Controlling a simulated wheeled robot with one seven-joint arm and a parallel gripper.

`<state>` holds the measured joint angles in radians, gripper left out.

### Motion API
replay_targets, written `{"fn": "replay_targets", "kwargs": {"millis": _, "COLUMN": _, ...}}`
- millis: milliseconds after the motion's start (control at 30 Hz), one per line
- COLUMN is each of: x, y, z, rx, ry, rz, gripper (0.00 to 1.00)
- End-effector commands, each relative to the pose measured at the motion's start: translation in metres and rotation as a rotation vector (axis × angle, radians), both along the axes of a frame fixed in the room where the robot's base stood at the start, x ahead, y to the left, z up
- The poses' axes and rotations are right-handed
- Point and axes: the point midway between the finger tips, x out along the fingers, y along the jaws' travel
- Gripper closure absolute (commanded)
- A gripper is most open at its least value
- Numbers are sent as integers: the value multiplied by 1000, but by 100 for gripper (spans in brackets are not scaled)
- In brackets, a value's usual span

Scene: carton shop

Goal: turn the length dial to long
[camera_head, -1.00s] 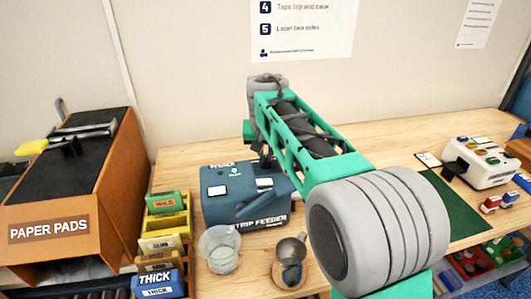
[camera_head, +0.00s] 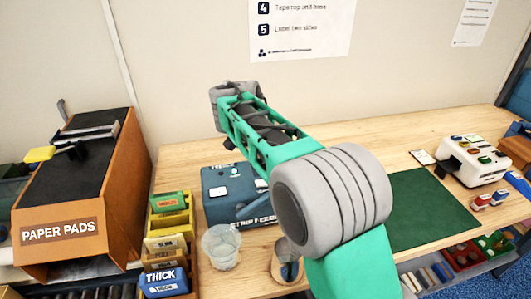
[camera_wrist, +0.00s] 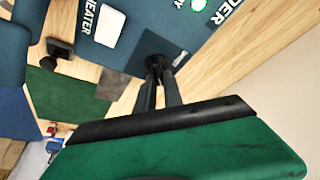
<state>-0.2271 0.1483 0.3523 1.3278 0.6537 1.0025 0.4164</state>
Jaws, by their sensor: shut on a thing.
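The blue strip feeder (camera_head: 215,207) stands on the wooden bench in the head view, partly behind my arm. In the wrist view its blue panel (camera_wrist: 130,62) fills the top, with the words HEATER and FEEDER and a green-lit button (camera_wrist: 198,5). A dark round dial (camera_wrist: 156,44) sits on that panel. My gripper (camera_wrist: 157,66) is shut on it, the two black fingertips close together at the dial. The fingers hide part of the dial, and its pointer and setting cannot be read. In the head view my arm hides the gripper and dial.
A clear cup (camera_head: 221,246) and a metal cup (camera_head: 287,262) stand in front of the feeder. An orange PAPER PADS box (camera_head: 118,224) and label bins (camera_head: 165,243) are at left. A green mat (camera_head: 430,210) and a white button box (camera_head: 478,160) are at right.

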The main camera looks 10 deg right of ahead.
Motion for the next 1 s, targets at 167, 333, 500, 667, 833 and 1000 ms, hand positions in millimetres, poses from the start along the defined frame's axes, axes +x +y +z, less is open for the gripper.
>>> {"fn": "replay_targets", "kwargs": {"millis": 167, "x": 0, "y": 0, "z": 1, "rx": 1, "ry": -2, "rz": -5, "gripper": 100}}
{"fn": "replay_targets", "kwargs": {"millis": 333, "x": 0, "y": 0, "z": 1, "rx": 0, "ry": -2, "rz": -4, "gripper": 100}}
{"fn": "replay_targets", "kwargs": {"millis": 500, "x": 0, "y": 0, "z": 0, "rx": 0, "ry": -2, "rz": -3, "gripper": 75}}
{"fn": "replay_targets", "kwargs": {"millis": 667, "x": 0, "y": 0, "z": 0, "rx": 1, "ry": -1, "rz": -3, "gripper": 66}}
{"fn": "replay_targets", "kwargs": {"millis": 833, "x": 0, "y": 0, "z": 0, "rx": 1, "ry": -1, "rz": -2, "gripper": 66}}
{"fn": "replay_targets", "kwargs": {"millis": 1000, "x": -4, "y": 5, "z": 16, "rx": 0, "ry": -3, "rz": -1, "gripper": 66}}
